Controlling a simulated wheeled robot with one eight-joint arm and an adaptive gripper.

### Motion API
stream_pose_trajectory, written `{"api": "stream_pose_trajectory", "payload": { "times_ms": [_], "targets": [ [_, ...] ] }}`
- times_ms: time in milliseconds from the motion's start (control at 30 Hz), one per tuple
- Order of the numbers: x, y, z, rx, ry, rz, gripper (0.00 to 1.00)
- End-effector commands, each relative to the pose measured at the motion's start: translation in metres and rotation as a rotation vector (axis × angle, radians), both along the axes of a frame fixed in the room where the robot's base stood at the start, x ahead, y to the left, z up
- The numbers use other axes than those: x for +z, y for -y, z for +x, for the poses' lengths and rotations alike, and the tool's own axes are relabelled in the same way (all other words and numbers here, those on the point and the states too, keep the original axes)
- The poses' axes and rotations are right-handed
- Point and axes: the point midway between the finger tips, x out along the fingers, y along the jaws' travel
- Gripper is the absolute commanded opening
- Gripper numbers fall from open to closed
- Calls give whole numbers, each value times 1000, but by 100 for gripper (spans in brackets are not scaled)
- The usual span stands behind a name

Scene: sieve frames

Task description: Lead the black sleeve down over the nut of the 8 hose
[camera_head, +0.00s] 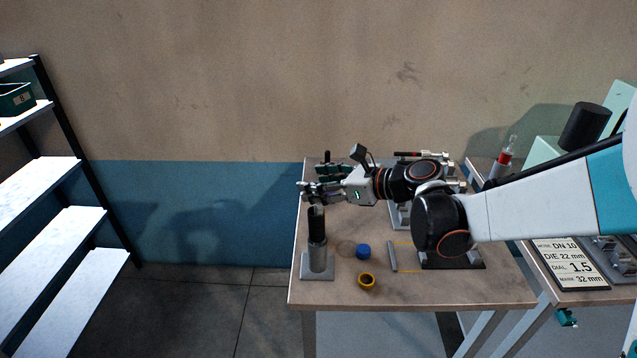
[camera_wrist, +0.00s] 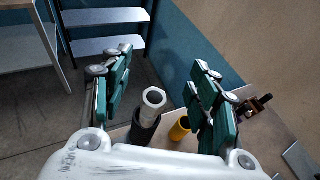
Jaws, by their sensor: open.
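In the head view, a black cylinder (camera_head: 316,222) stands upright in a grey stand (camera_head: 317,267) near the table's left edge. In the wrist view, a silver hexagonal nut (camera_wrist: 153,97) with a round opening sits at the top end of a black cylinder (camera_wrist: 146,128). I cannot tell whether this black part is the sleeve or the hose. My gripper (camera_head: 309,188) reaches left over the table, just above the black cylinder. In the wrist view my gripper (camera_wrist: 158,98) is open, its teal-padded fingers wide apart, with the nut between them in the picture and nothing held.
A yellow cylinder (camera_wrist: 181,128) stands right of the nut in the wrist view. A brown and black part (camera_wrist: 258,105) lies farther right. A blue cap (camera_head: 363,251), a yellow ring (camera_head: 367,281) and a grey rod (camera_head: 392,257) lie on the table (camera_head: 455,293). Shelves stand left.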

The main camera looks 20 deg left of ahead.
Motion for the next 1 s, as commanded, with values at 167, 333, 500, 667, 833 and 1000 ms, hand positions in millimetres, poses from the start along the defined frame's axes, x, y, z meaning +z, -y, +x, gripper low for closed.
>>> {"api": "stream_pose_trajectory", "payload": {
  "times_ms": [167, 333, 500, 667, 833, 1000],
  "targets": [
    [7, 19, -5, -3, -1, 0, 55],
    [19, 51, -14, -4, 0, 1, 55],
    [30, 80, -22, -4, -1, 0, 55],
    [37, 98, -27, -2, 0, 0, 55],
    [40, 106, -30, 0, -1, 0, 55],
    [41, 107, -30, 0, 0, 0, 55]
  ]
}}
